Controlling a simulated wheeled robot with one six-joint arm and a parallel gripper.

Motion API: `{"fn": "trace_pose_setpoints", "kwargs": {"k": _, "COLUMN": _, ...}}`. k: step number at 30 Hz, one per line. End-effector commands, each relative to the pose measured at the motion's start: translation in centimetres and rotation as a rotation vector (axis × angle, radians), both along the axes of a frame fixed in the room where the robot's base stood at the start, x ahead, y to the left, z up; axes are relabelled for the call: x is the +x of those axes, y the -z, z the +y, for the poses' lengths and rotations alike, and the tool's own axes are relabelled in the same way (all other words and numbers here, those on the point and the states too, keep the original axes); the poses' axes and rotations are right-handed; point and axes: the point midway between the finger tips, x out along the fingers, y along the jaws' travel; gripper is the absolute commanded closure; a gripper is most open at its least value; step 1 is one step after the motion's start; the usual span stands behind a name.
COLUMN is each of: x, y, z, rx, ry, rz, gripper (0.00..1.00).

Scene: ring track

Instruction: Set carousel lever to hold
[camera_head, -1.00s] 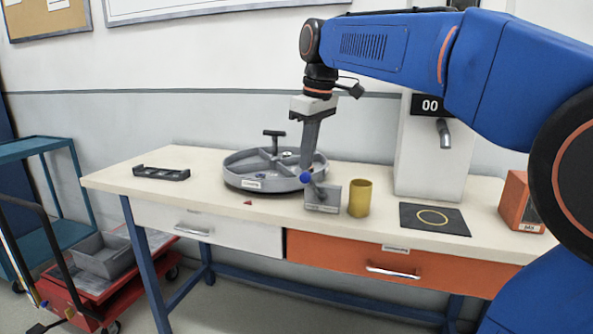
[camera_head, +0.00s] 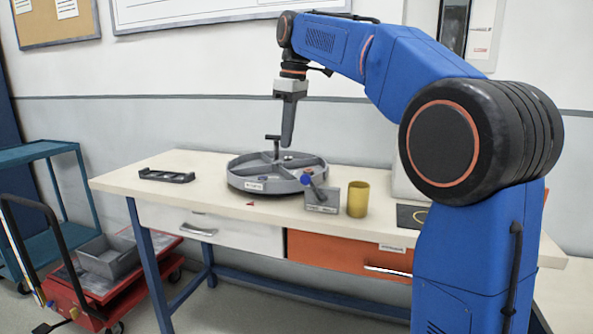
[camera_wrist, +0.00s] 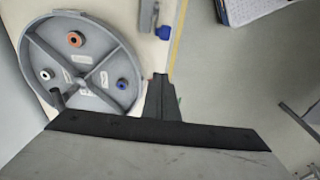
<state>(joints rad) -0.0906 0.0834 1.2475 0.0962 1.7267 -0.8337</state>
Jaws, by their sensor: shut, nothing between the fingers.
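The carousel (camera_head: 240,184) is a round grey tray with spoke walls and a dark T-shaped post, on the workbench. In the wrist view the carousel (camera_wrist: 66,84) holds an orange, a white and a blue ring. The lever (camera_head: 316,188) has a blue knob and sits on a grey block (camera_head: 322,205) at the carousel's right front; it leans up and left. The blue knob (camera_wrist: 164,32) also shows in the wrist view. My gripper (camera_head: 287,143) is shut and empty, pointing down above the carousel, apart from the lever. The block's markings are too small to read.
A yellow cup (camera_head: 358,199) stands just right of the lever block. A dark rack (camera_head: 167,176) lies on the left of the bench (camera_head: 125,184). A dark mat (camera_head: 408,216) and a white machine are partly hidden behind my arm. Bench top between rack and carousel is clear.

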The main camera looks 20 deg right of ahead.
Motion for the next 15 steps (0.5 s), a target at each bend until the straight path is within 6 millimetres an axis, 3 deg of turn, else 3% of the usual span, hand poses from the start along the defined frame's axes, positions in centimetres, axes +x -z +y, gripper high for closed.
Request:
{"fn": "trace_pose_setpoints", "kwargs": {"k": 8, "x": 0.0, "y": 1.5, "z": 0.2, "rx": 0.0, "ry": 0.0, "rz": 0.001, "gripper": 1.0}}
{"fn": "trace_pose_setpoints", "kwargs": {"k": 15, "x": 0.3, "y": 5.6, "z": 0.6, "rx": 0.0, "ry": 0.0, "rz": 0.004, "gripper": 1.0}}
